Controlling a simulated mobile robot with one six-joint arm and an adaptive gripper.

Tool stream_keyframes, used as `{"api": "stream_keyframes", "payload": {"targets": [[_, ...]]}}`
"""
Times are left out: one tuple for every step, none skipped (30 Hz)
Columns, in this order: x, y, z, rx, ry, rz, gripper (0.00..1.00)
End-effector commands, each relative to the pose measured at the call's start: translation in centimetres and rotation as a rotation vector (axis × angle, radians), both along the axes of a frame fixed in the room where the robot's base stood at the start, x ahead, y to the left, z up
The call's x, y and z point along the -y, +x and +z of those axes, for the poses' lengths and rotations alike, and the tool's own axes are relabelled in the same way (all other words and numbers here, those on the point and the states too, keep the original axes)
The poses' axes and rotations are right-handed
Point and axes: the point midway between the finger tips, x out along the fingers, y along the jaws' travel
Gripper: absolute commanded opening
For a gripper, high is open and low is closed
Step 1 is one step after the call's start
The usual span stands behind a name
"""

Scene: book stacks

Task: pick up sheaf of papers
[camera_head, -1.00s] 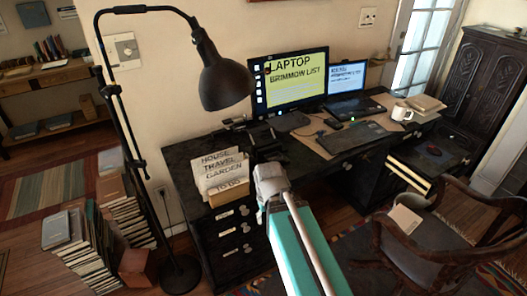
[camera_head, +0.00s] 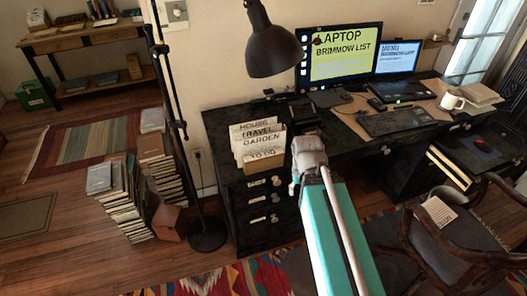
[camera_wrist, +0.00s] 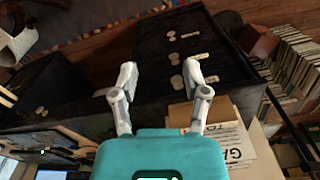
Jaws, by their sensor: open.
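Pale papers (camera_head: 480,95) lie flat at the right end of the dark desk, beside a white mug. Upright sheets marked HOUSE, TRAVEL and GARDEN (camera_head: 256,135) stand in a tan holder (camera_head: 265,161) at the desk's left end. I cannot tell which of these is the sheaf. In the wrist view my gripper (camera_wrist: 158,76) is open, with nothing between its fingers.
A black lamp (camera_head: 272,45) hangs over the desk's left side. The monitor (camera_head: 340,55), laptop (camera_head: 397,58) and keyboard (camera_head: 390,122) crowd the desktop. A wooden chair (camera_head: 455,245) stands in front. Book stacks (camera_head: 130,205) stand on the floor at left; open floor lies before them.

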Motion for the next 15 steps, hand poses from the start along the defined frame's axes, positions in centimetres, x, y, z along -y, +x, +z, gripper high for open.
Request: {"api": "stream_keyframes", "payload": {"targets": [[0.0,0.0,0.0,0.000,0.000,0.000,0.59],[0.0,0.0,0.0,0.000,0.000,0.000,0.59],[0.0,0.0,0.0,0.000,0.000,0.000,0.59],[0.0,0.0,0.0,0.000,0.000,0.000,0.59],[0.0,0.0,0.0,0.000,0.000,0.000,0.59],[0.0,0.0,0.0,0.000,0.000,0.000,0.59],[0.0,0.0,0.0,0.000,0.000,0.000,0.56],[0.0,0.0,0.0,0.000,0.000,0.000,0.50],[0.0,0.1,0.0,0.000,0.000,0.003,0.49],[0.0,0.1,0.0,0.000,0.000,0.006,0.49],[-0.1,0.2,0.0,0.000,0.000,0.011,0.49],[-0.1,0.5,0.1,0.000,0.000,0.021,0.49],[-0.1,0.7,0.1,0.000,0.000,0.031,0.49],[-0.2,0.9,0.1,0.000,0.000,0.045,0.49],[-0.3,1.3,0.2,0.000,0.000,0.068,0.49]]}}
